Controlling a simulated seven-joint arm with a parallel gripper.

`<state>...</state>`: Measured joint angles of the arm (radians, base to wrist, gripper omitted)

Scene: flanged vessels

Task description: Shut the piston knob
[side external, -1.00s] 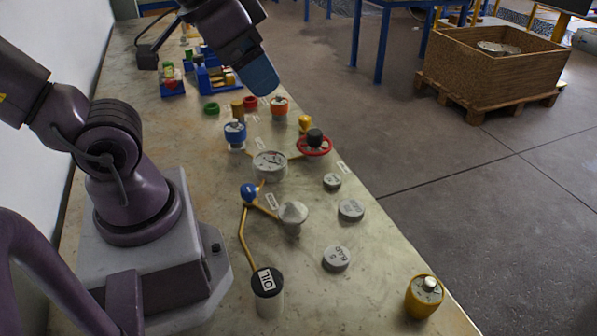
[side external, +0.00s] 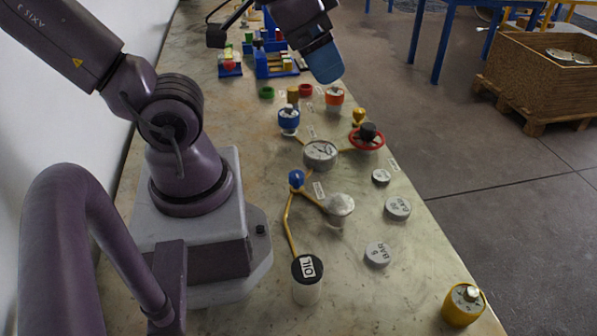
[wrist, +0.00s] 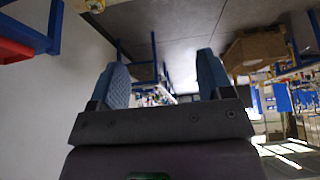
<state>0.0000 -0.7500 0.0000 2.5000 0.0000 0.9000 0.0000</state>
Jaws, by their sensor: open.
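No label reads as piston, so I cannot tell which knob is the piston knob. Candidates are a blue-collared vessel with a pale top (side external: 289,119), an orange-banded one (side external: 334,97), a yellow one with a silver knob (side external: 464,302) at the front right, and a blue ball knob (side external: 296,178) on a yellow pipe. My gripper (side external: 326,66) is raised above the far part of the bench, near the orange vessel in the picture and touching nothing. In the wrist view my gripper (wrist: 164,80) is open, its two blue fingers wide apart with nothing between them.
The bench (side external: 375,300) also bears a gauge (side external: 320,153), a red handwheel (side external: 367,139), a white-topped flask (side external: 339,207), a black-lidded OIL vessel (side external: 307,279) and several grey discs (side external: 377,254). Blue racks (side external: 275,62) stand at the back. A wooden crate (side external: 545,80) is on the floor at right.

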